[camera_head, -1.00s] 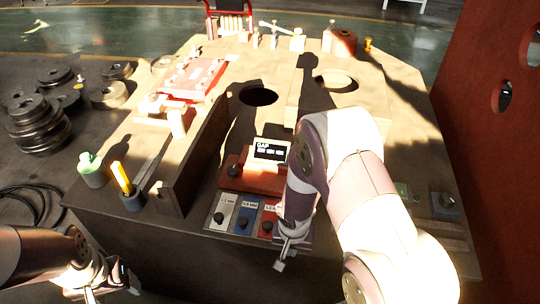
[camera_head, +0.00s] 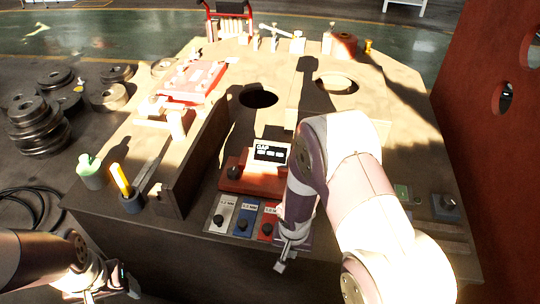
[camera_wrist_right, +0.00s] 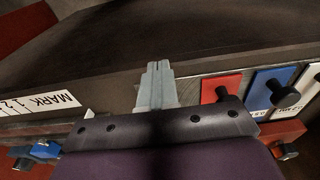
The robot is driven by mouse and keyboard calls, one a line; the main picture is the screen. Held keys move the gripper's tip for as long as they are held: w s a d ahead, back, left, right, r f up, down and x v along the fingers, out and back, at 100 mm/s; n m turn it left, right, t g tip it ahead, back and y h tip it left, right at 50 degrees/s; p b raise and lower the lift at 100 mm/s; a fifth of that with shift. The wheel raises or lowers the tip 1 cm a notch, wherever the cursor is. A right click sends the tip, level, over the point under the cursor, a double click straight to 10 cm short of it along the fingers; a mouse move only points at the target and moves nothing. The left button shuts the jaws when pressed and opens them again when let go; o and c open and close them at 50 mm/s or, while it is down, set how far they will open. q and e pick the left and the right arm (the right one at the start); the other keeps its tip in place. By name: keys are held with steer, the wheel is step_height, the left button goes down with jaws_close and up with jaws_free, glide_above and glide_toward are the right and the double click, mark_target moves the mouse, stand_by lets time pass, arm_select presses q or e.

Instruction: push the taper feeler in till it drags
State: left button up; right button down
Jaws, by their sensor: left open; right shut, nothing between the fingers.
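A red base (camera_head: 238,180) at the bench's front carries a small black-and-white GAP display (camera_head: 271,153). White (camera_head: 221,214), blue (camera_head: 246,218) and red (camera_head: 268,222) gauge plates with black knobs sit in front of it. I cannot clearly pick out the taper feeler; my right arm hides part of this area. My right gripper (camera_head: 284,258) is shut and empty, just off the bench's front edge beside the red plate. In the right wrist view its fingers (camera_wrist_right: 155,85) are together, near a MARK label (camera_wrist_right: 42,104). My left gripper (camera_head: 108,290) is open and empty at lower left.
A green bottle (camera_head: 90,170) and a dark cup (camera_head: 132,201) with a yellow-handled tool stand at the bench's left front. A dark upright wall (camera_head: 195,155) runs beside the display. Heavy discs (camera_head: 38,125) lie on the floor.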

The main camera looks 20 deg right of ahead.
steer(key=shift+w+d+p, duration=0.4)
steer(key=shift+w+p, duration=0.05)
steer(key=shift+w, duration=0.2)
steer(key=shift+w+d+p, duration=0.35)
steer(key=shift+w+p, duration=0.05)
steer(key=shift+w, duration=0.2)
steer(key=shift+w+r, duration=0.1)
steer(key=shift+w, duration=0.05)
stand_by(1.1)
steer(key=shift+s+a+b, duration=0.25)
steer(key=shift+s+b, duration=0.2)
steer(key=shift+b, duration=0.1)
steer(key=shift+s+a, duration=0.25)
steer(key=shift+s, duration=0.25)
step_height(320, 180, up, 7)
steer(key=p, duration=0.5)
steer(key=shift+p, duration=0.35)
